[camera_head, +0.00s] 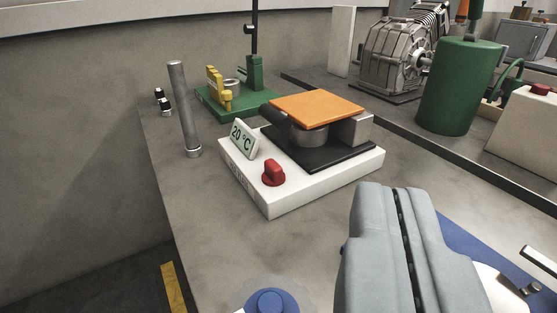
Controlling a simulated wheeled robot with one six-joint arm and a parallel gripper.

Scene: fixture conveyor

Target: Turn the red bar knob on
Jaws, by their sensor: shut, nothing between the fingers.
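The red bar knob (273,173) sits on the top front of a white hotplate-like device (290,204), left of the dark plate. Its bar stands up from a round base. A tilted display (243,139) reading 20 °C stands just behind and left of the knob. My gripper (396,192) is in the lower right of the view, with its two grey fingers together and nothing between them. It is apart from the knob, to the right of it and nearer the camera.
An orange plate (317,106) lies on the device's top over a round metal part. A metal post (184,110) stands to the left. A green fixture (236,101) is behind, a green cylinder (459,86) at right. A blue round button (270,302) is at the bottom. Bare table lies before the device.

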